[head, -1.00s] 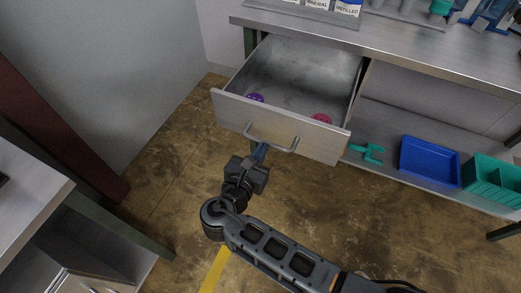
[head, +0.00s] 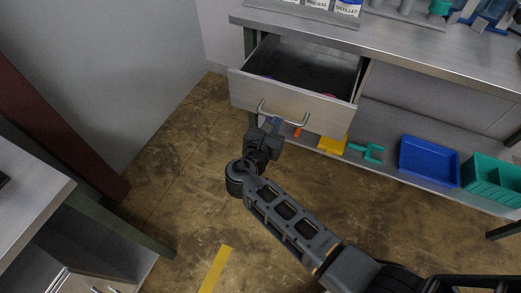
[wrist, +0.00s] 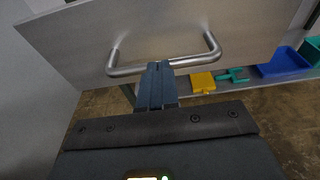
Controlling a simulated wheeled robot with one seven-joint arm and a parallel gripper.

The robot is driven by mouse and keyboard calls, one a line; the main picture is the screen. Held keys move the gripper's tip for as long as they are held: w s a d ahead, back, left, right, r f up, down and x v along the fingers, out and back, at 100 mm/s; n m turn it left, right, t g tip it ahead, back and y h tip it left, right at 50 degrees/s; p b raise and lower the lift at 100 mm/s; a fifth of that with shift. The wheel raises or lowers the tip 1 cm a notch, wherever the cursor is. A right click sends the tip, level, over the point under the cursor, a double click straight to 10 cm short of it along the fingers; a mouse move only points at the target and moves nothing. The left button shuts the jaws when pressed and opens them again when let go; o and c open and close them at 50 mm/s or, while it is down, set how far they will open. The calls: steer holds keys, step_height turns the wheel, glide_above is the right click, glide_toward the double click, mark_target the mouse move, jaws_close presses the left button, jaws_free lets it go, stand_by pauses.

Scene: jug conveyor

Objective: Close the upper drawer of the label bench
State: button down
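The upper drawer (head: 290,101) of the label bench (head: 400,40) is partly open, sticking out below the benchtop. Its grey front also fills the top of the wrist view (wrist: 80,40). A bar handle (head: 285,119) runs across the front; it shows in the wrist view (wrist: 200,60) too. My gripper (head: 275,124) is at the handle. In the wrist view its blue fingers (wrist: 157,72) are together, with their tips at the bar, left of its middle. I see nothing held between them; whether the tips touch the bar or the front is unclear.
A purple item (head: 265,76) and a red item (head: 328,95) show slightly inside the drawer. The lower shelf holds a yellow piece (head: 332,145), a green clamp-like piece (head: 367,152), a blue tray (head: 429,161) and a green bin (head: 492,180). Floor in front is clear.

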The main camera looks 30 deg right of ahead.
mark_target(286, 97)
steer(key=r+b+x, duration=0.1)
steer(key=b+x, duration=0.1)
steer(key=x, duration=0.6)
steer(key=r+b+x, duration=0.2)
steer(key=x, duration=0.5)
steer(key=r+b+x, duration=0.1)
steer(key=b+x, duration=0.1)
steer(key=x, duration=0.6)
steer(key=shift+w+d+r, duration=0.15)
steer(key=shift+w+d, duration=0.25)
steer(key=shift+d, duration=0.2)
steer(key=shift+w+d+r+b, duration=0.1)
steer(key=shift+w+d+b, duration=0.15)
steer(key=shift+d+b, duration=0.1)
steer(key=shift+w+d+r, duration=0.1)
steer(key=shift+d+r, duration=0.1)
steer(key=shift+r, duration=0.05)
steer(key=shift+a+p, duration=0.2)
steer(key=shift+p, duration=0.1)
steer(key=p+v, duration=0.1)
steer(key=v, duration=0.8)
steer(key=p+v, duration=0.1)
steer(key=v, duration=0.4)
steer(key=shift+a+f+p, duration=0.2)
steer(key=shift+f+p, duration=0.1)
steer(key=shift+p, duration=0.05)
